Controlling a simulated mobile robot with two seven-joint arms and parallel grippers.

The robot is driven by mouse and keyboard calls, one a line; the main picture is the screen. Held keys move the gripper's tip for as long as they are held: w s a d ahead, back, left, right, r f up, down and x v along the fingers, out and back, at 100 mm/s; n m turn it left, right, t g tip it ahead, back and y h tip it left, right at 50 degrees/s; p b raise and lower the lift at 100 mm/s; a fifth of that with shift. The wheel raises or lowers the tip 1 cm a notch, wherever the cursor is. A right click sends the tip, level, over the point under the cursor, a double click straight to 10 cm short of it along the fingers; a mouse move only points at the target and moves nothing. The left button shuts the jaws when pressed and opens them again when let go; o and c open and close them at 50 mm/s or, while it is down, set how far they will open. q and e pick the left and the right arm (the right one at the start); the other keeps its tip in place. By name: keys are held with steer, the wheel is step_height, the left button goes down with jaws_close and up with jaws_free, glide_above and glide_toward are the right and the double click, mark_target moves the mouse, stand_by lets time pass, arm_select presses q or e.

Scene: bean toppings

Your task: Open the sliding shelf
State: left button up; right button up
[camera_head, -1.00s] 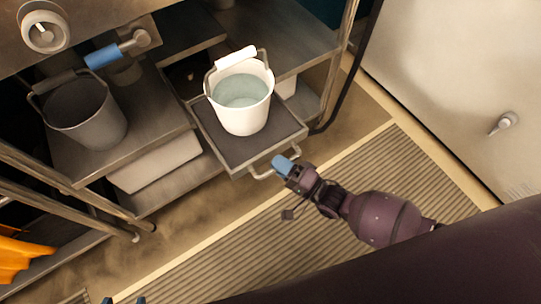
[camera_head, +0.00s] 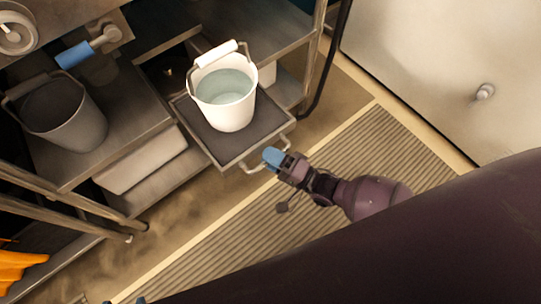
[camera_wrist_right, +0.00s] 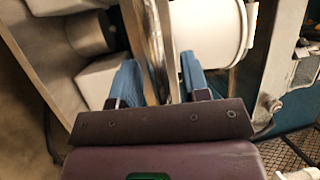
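The sliding shelf (camera_head: 236,150) is a dark tray with a metal rim, out past the front of the metal rack. A white bucket (camera_head: 236,115) of pale liquid stands on it, and it also shows in the right wrist view (camera_wrist_right: 212,30). A metal bar handle (camera_head: 250,169) is on the shelf's front. My right gripper (camera_head: 272,158) is at this handle. My left gripper is not clearly visible; only small blue tips show at the bottom edge.
A grey bucket (camera_head: 65,118) stands on the rack's left shelf, above a white bin (camera_head: 143,160). A blue-handled tap (camera_head: 75,54) is above. A pale door or panel (camera_head: 430,60) stands at right. Ribbed matting (camera_head: 230,240) and bare floor lie before the rack.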

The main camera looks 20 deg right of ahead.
steer(key=shift+s+d+f, duration=0.1)
steer(key=shift+s+d, duration=0.15)
steer(key=shift+s, duration=0.05)
arm_select(q)
steer(key=shift+s+a+p, duration=0.1)
steer(key=shift+s+p, duration=0.2)
arm_select(e)
steer(key=v, duration=1)
arm_select(q)
steer(key=shift+w, duration=0.3)
steer(key=shift+s, duration=0.1)
